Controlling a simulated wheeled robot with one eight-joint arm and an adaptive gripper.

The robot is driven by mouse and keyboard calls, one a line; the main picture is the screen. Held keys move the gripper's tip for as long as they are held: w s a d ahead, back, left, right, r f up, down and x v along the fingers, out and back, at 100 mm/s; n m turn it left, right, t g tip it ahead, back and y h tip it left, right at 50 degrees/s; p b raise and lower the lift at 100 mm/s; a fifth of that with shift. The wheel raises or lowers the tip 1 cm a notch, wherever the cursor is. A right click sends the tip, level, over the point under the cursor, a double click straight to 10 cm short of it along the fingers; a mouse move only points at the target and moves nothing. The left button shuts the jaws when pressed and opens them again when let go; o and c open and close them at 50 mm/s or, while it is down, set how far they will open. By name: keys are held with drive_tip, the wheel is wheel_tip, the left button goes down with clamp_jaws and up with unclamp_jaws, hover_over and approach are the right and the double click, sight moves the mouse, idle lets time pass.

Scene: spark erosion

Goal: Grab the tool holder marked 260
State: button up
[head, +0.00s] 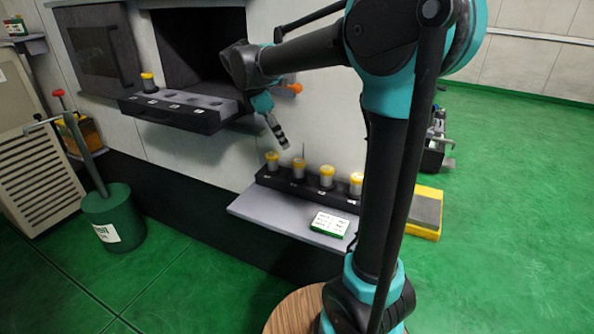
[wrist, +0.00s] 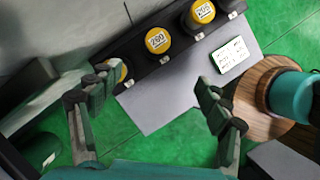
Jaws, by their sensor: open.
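The tool holder marked 260 (wrist: 157,41) has a yellow top with a white label and stands upright in a dark rack (wrist: 140,66). In the head view it appears to be the second holder from the left (head: 298,168), though labels are unreadable there. My gripper (head: 283,143) is above the rack's left part in the head view. In the wrist view my gripper (wrist: 150,95) is open and empty, its fingers wide apart. The 260 holder lies beyond the fingertips, not between them. The left finger partly hides another yellow-topped holder (wrist: 119,70).
A further marked holder (wrist: 203,13) stands right of 260. The rack rests on a grey shelf (head: 262,215) with a white-and-green card (head: 330,224). An upper rack (head: 200,118) holds one yellow-topped holder (head: 148,82). A green bin (head: 113,215) stands left.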

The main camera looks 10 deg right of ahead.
sight(293, 163)
drive_tip(key=x, duration=1.1)
drive_tip(key=shift+w+x, duration=0.15)
drive_tip(key=shift+x, duration=1.2)
drive_tip(key=shift+w+x, duration=0.15)
drive_tip(key=shift+x, duration=1.15)
drive_tip(key=c, duration=1.6)
